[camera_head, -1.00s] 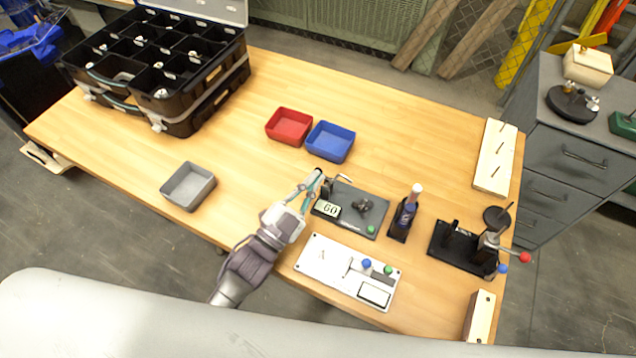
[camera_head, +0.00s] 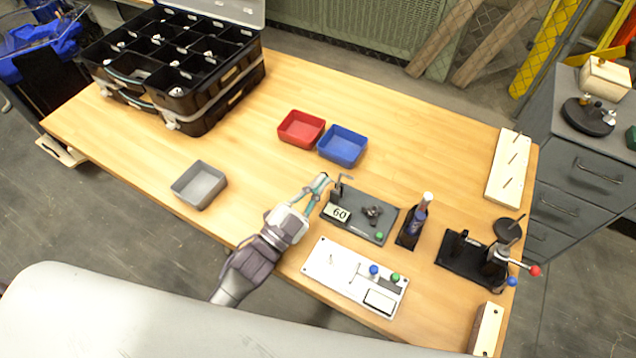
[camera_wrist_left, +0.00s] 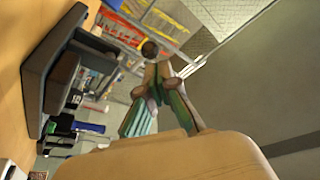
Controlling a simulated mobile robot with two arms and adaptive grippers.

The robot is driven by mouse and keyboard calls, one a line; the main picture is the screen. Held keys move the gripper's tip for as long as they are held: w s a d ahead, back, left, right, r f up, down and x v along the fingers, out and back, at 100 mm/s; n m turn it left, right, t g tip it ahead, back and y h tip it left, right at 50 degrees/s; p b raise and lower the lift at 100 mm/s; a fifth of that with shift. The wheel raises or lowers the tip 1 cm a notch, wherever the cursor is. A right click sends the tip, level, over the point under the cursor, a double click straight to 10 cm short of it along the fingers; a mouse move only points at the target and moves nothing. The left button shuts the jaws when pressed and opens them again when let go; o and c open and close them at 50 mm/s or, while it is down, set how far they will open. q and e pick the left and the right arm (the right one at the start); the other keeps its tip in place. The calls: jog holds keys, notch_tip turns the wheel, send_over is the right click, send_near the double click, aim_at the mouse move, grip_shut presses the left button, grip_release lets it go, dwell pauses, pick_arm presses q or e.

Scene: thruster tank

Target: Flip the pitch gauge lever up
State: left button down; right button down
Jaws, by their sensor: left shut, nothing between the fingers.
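The pitch gauge appears to be the dark plate (camera_head: 352,224) with a white "60" label (camera_head: 338,213), near the table's front middle. A thin bent dark lever (camera_head: 340,186) stands at its upper left corner; whether it counts as up or down I cannot tell. My left gripper (camera_head: 321,180) is shut and empty just left of this lever, with its tips close to it; contact is unclear. In the left wrist view the shut fingers (camera_wrist_left: 157,80) point away, with a dark round tip beyond them. A dark plate (camera_wrist_left: 42,75) edge shows at left. My right gripper is not in view.
A white panel (camera_head: 335,268) with coloured knobs lies in front of the plate. A bottle in a holder (camera_head: 410,228) stands to its right. Blue (camera_head: 343,147), red (camera_head: 301,129) and grey (camera_head: 199,186) trays lie behind and left. The wooden table (camera_head: 260,150) is clear between them.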

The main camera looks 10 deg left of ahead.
pick_arm(q)
jog(key=shift+s+a, duration=0.1)
jog(key=shift+s, duration=0.05)
jog(key=s+a, duration=0.2)
jog(key=s, duration=0.1)
jog(key=s+a, duration=0.2)
jog(key=s, duration=0.2)
jog(key=s+a, duration=0.2)
jog(key=s, duration=0.2)
jog(key=shift+s+a+f, duration=0.1)
jog(key=shift+f, duration=0.05)
